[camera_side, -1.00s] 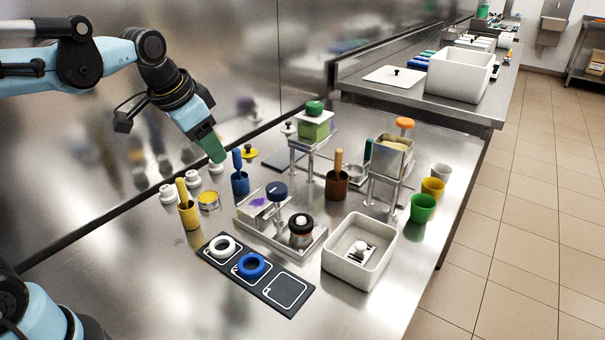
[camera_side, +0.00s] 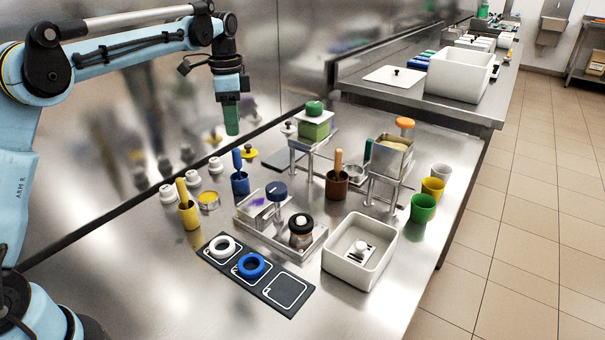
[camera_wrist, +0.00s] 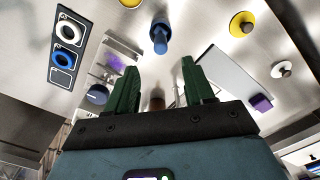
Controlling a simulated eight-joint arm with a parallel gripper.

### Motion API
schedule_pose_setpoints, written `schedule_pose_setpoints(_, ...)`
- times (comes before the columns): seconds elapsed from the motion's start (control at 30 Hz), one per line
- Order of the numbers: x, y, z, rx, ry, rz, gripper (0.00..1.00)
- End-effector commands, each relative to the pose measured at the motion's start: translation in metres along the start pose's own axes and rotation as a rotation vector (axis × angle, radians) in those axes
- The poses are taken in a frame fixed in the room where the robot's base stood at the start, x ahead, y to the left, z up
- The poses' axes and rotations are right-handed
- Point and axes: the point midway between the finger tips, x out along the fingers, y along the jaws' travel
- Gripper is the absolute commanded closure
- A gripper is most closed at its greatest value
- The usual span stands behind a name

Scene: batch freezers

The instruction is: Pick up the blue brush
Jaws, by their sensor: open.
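The blue brush (camera_side: 237,159) stands upright in a blue cup (camera_side: 240,182) on the steel counter, with only its handle showing above the rim. In the wrist view the blue brush (camera_wrist: 159,46) is at the top, just beyond my fingertips. My gripper (camera_side: 232,133) hangs pointing down above the brush, apart from it. In the wrist view the two green fingers of my gripper (camera_wrist: 160,78) are spread, with nothing held between them.
A yellow cup with a handle (camera_side: 190,215) stands left, a brown cup (camera_side: 336,188) right. A metal tray with a dark-knobbed stand (camera_side: 277,192), a black mat with rings (camera_side: 285,290) and a white bin (camera_side: 345,277) lie in front. The steel wall is behind.

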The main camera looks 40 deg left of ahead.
Motion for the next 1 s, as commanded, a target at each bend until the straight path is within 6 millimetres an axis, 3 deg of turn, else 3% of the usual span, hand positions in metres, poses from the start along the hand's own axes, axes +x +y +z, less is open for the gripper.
schedule_pose_setpoints(0.3, 0.048, 0.0, 0.0, -0.001, 0.001, -0.001, 0.47)
schedule_pose_setpoints(0.57, 0.065, 0.0, 0.0, -0.002, 0.001, -0.001, 0.47)
schedule_pose_setpoints(0.83, 0.101, -0.001, 0.001, -0.002, 0.001, -0.001, 0.47)
schedule_pose_setpoints(1.0, 0.113, -0.001, 0.001, -0.002, 0.001, -0.001, 0.47)
